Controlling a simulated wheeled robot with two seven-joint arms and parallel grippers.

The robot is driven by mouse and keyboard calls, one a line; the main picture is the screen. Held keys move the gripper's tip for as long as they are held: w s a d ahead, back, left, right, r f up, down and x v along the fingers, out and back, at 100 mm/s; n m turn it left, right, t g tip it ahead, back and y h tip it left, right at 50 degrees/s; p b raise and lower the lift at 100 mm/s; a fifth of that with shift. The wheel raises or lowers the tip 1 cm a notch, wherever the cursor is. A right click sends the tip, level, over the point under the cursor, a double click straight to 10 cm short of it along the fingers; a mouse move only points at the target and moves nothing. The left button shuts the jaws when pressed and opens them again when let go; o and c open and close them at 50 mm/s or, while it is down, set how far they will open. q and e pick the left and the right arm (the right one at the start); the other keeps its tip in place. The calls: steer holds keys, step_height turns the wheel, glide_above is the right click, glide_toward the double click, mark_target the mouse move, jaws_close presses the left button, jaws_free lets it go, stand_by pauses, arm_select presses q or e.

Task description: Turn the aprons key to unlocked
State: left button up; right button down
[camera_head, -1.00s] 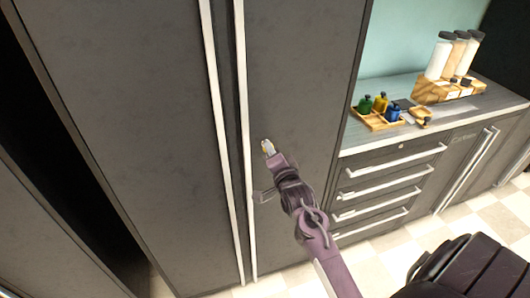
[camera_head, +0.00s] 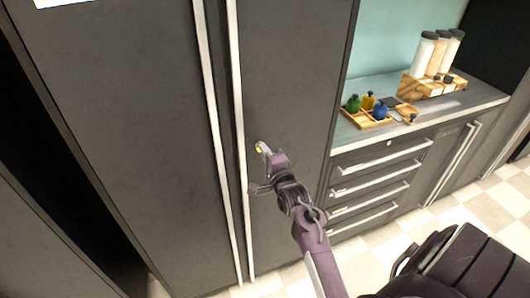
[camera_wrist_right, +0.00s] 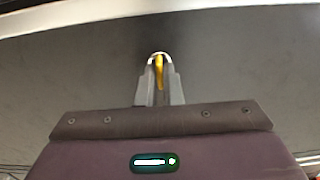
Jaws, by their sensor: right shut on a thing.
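The aprons key (camera_wrist_right: 159,70) is yellow and sits in a round lock on a dark grey cabinet door (camera_head: 290,70). In the head view the key (camera_head: 259,149) shows as a small yellow spot at the tip of my right gripper (camera_head: 264,150). In the right wrist view my right gripper (camera_wrist_right: 159,88) is shut on the key, with a finger on each side of it. The gripper hides part of the key and lock, and I cannot tell which way the lock is set. My left gripper is not in view.
Long vertical handles (camera_head: 240,120) run just left of the key. To the right, a counter (camera_head: 470,103) holds a wooden tray (camera_head: 349,113) with several coloured bottles, and a wooden stand (camera_head: 408,88) with tall containers. Drawers with bar handles (camera_head: 380,165) are below.

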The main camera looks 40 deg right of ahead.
steer(key=c, duration=1.6)
jaws_free()
steer(key=p+v, duration=0.4)
steer(key=v, duration=0.3)
steer(key=shift+s, duration=0.35)
